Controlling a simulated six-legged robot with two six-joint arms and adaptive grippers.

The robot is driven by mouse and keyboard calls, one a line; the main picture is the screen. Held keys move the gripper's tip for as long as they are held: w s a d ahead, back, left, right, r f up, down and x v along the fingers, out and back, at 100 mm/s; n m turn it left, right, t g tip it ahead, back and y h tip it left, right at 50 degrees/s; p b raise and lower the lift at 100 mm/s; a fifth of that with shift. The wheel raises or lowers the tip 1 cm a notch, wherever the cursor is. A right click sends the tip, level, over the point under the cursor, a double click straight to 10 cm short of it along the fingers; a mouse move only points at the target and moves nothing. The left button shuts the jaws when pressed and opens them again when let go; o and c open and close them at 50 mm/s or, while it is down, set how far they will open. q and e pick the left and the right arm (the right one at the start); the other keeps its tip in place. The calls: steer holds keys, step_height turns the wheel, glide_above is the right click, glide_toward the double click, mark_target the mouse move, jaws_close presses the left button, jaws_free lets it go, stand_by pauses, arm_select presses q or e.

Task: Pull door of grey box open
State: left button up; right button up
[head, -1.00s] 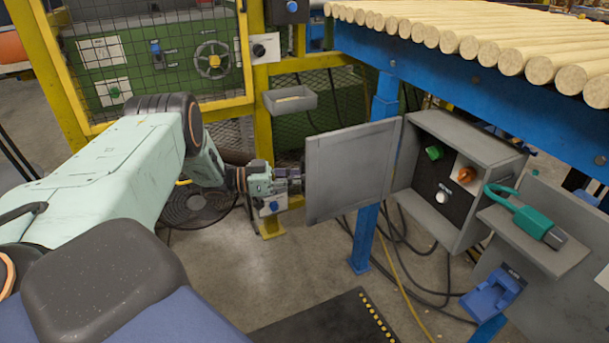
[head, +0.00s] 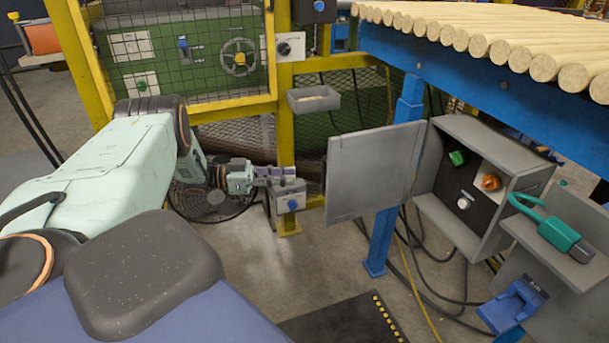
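The grey box (head: 532,172) is mounted at the right, below the blue table frame. Its door (head: 372,172) stands swung wide open to the left. Inside show a green knob (head: 457,158), an orange knob (head: 490,183) and a white button (head: 463,203) on a dark panel. My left gripper (head: 284,174) is to the left of the door's free edge, with a visible gap between them. It holds nothing that I can see. Its fingers are too small to tell whether they are apart. My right gripper is not in view.
A teal padlock-like item (head: 560,232) lies on a grey shelf right of the box, above a blue holder (head: 513,305). Wooden rods (head: 500,45) lie on the blue table (head: 450,78). A yellow-framed mesh guard (head: 190,60) stands behind my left arm. Cables hang under the box.

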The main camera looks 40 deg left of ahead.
arm_select(q)
steer(key=shift+v, duration=1.05)
